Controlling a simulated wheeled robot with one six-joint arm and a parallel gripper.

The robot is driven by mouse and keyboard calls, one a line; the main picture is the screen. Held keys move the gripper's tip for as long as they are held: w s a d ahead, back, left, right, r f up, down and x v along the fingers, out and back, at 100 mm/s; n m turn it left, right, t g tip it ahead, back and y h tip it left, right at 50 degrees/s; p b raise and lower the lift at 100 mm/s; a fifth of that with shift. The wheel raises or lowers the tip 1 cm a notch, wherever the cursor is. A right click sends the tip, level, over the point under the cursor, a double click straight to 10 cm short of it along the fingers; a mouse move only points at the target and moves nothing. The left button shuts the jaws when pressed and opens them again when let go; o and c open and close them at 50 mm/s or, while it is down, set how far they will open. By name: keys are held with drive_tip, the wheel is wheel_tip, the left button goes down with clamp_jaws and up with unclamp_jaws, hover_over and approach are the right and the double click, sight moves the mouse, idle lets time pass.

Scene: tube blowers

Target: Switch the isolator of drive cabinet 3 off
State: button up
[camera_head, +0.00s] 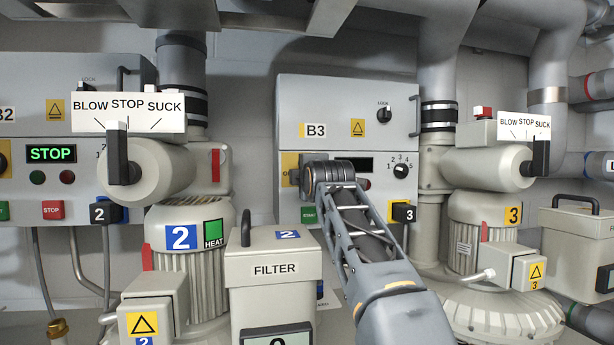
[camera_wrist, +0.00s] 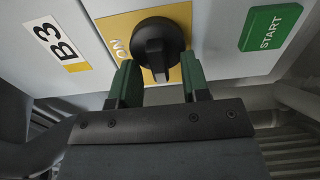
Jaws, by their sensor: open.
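The isolator of cabinet 3 is a black rotary knob (camera_wrist: 156,35) on a yellow plate (camera_wrist: 118,24), with ON lettering partly visible beside it. The raised grip bar of the knob points down the wrist picture. In the head view the yellow plate (camera_head: 289,160) shows at the lower left of cabinet B3 (camera_head: 332,98), and my arm hides the knob. My gripper (camera_wrist: 158,76) is open. Its two green fingers stand either side of the lower end of the grip bar, with visible gaps; depth or contact is unclear.
A green START button (camera_wrist: 269,28) sits right of the knob. The B3 label (camera_wrist: 60,43) is at left. A filter box (camera_head: 272,268) stands below left of my arm. The blower 3 motor (camera_head: 484,225) and its terminal box (camera_head: 514,258) stand to the right.

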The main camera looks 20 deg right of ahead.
drive_tip(key=s+a+b, duration=0.2)
drive_tip(key=s+b, duration=0.3)
drive_tip(key=s, duration=0.8)
drive_tip(key=shift+s+a, duration=0.25)
drive_tip(key=shift+a, duration=0.1)
